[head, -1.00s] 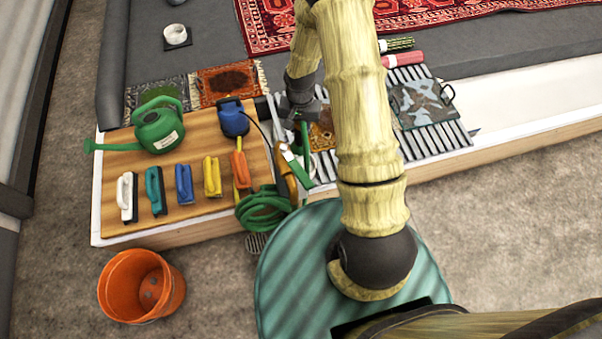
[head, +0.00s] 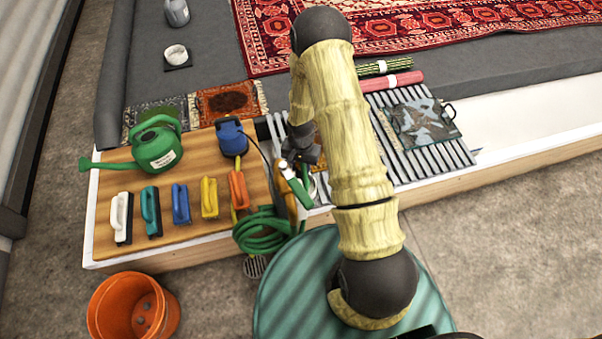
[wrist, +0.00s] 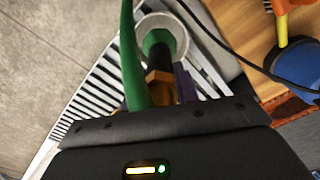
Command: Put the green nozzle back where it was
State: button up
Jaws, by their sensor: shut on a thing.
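My gripper (head: 304,152) is shut on the green nozzle, low over the near edge of the slatted rack. In the wrist view the green nozzle (wrist: 156,42) has a brass-coloured collar next to my gripper (wrist: 165,98). Its green end lines up with a pale round holder (wrist: 180,36), whose rim shows around it. I cannot tell whether the end is inside the holder or just above it. A green hose (wrist: 131,60) runs alongside the nozzle. In the head view my arm and gripper partly hide the nozzle and the holder.
A coiled green hose (head: 262,232) hangs at the wooden board's (head: 105,240) right corner. The board carries a green watering can (head: 158,148), a blue pump-like item (head: 231,137) and several brushes. An orange bucket (head: 100,310) stands on the floor. A camouflage-patterned tray (head: 424,120) lies on the slats.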

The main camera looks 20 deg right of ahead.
aim_at(301, 171)
jog(key=shift+f+b, duration=0.4)
jog(key=shift+f, duration=1.55)
jog(key=o, duration=1)
jog(key=shift+c, duration=0.2)
notch_tip(301, 171, up, 12)
jog(key=p, duration=0.2)
jog(key=shift+p, duration=0.4)
